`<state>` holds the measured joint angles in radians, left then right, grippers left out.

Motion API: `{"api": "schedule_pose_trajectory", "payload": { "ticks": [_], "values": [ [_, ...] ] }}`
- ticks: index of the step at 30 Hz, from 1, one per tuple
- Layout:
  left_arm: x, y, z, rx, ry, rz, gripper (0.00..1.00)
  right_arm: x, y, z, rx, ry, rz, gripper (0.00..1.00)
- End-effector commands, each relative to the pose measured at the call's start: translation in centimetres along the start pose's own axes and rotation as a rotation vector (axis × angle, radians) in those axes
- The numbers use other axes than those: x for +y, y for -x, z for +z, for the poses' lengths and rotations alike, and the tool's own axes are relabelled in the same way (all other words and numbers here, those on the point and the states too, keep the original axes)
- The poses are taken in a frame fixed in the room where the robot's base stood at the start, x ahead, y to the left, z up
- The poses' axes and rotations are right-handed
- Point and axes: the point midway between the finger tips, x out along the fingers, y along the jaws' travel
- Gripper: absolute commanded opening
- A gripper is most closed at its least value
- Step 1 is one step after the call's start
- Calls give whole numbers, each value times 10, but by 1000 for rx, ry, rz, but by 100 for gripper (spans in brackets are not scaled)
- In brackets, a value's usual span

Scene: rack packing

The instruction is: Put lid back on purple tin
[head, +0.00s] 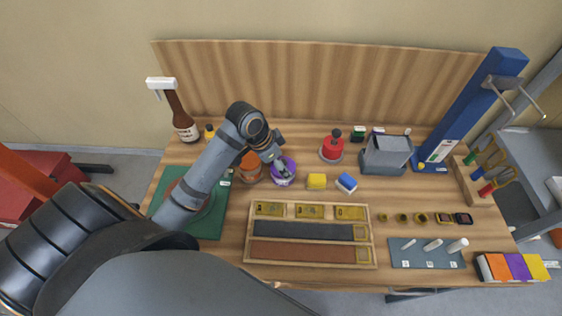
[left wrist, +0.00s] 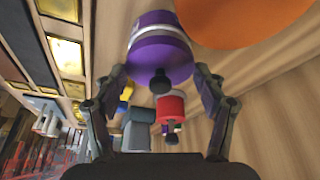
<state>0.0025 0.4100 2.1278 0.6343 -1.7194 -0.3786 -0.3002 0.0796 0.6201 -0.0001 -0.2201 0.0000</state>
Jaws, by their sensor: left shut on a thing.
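The purple tin (head: 284,181) stands on the table behind the partitioned tray, with a pale band around its side. Its purple lid (left wrist: 160,62) with a black knob shows in the left wrist view, lined up with the tin (left wrist: 155,20). I cannot tell if the lid is fully seated. My left gripper (head: 281,168) reaches down over the tin and partly hides it. My right gripper is not in view.
An orange tin (head: 249,172) stands close to the left of the purple tin. A red tin (head: 332,152) is behind to the right. The partitioned tray (head: 249,235) is in front.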

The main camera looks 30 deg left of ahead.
Motion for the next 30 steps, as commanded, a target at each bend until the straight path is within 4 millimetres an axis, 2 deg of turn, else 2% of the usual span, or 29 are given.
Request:
{"api": "schedule_pose_trajectory", "payload": {
  "ticks": [1, 2, 7, 25, 30],
  "values": [
    [0, 0, 0, 0, 0, 0, 50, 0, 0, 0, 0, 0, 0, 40],
    [0, 0, 0, 0, 0, 0, 74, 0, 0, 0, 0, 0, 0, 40],
    [0, 0, 0, 0, 0, 0, 97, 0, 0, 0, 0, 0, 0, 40],
    [0, 0, 0, 0, 0, 0, 100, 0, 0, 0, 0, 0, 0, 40],
    [0, 7, -3, 0, 0, 0, 100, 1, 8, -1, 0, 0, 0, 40]
  ]
}}
